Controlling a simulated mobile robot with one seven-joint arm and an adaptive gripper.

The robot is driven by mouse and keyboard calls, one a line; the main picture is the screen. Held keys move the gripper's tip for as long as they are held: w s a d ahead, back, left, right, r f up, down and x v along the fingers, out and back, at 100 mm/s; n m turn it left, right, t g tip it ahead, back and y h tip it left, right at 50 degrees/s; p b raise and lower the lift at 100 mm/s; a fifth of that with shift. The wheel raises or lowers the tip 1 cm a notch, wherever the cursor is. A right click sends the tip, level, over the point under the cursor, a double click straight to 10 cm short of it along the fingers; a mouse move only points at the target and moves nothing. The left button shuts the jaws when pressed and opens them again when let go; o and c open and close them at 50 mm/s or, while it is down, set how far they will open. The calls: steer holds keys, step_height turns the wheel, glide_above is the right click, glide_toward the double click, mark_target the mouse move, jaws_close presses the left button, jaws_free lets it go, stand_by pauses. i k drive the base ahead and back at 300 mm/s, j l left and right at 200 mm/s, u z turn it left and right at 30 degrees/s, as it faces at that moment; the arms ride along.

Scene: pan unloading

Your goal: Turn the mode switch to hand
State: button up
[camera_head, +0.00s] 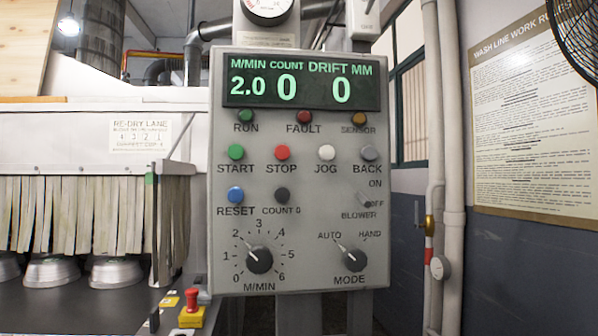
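The mode switch (349,261) is a dark round knob at the lower right of the grey control panel (312,225). Its white pointer tilts up and left, toward the AUTO mark. The HAND mark (370,235) is printed up and to the right of the knob. The word MODE is printed below it. My gripper is not in the picture, and nothing covers the knob.
A similar M/MIN knob (260,260) sits left of the mode switch, pointing near 2. The blower toggle (367,204) is above. The display (302,81) reads 2.0, 0 and 0. A red emergency button (192,297) and a conveyor with metal pans (117,274) are left.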

mark_target(354, 260)
steer(key=k+j+z, duration=0.15)
steer(key=z, duration=0.3)
steer(key=k+z, duration=0.3)
steer(key=z, duration=0.15)
